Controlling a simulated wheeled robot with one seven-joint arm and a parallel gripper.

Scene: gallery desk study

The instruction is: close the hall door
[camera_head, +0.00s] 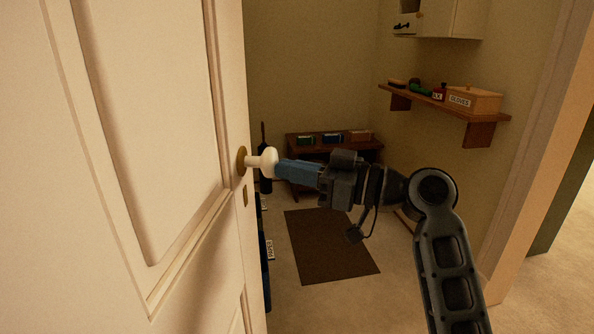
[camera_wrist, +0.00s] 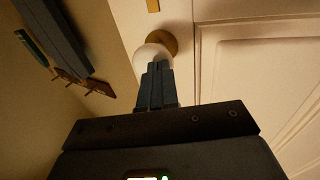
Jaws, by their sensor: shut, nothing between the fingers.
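The hall door (camera_head: 150,130) is a white panelled door at the left in the head view, standing open at an angle. Its white round knob (camera_head: 268,161) sits on a brass plate near the door's edge. The door also shows at the right in the wrist view (camera_wrist: 255,75), with the knob (camera_wrist: 152,56) at upper middle. My gripper (camera_head: 279,168) is shut and empty, its blue fingers pointing at the knob from the right. The fingertips (camera_wrist: 156,70) are at the knob, touching or very nearly so; I cannot tell which. The door's far face is mostly hidden.
Beyond the doorway is a small room with a dark mat (camera_head: 330,246) on the floor. A low wooden table (camera_head: 366,151) stands at the back. A wall shelf (camera_head: 490,116) holds a labelled box (camera_head: 474,101). The door frame (camera_head: 535,150) is at the right.

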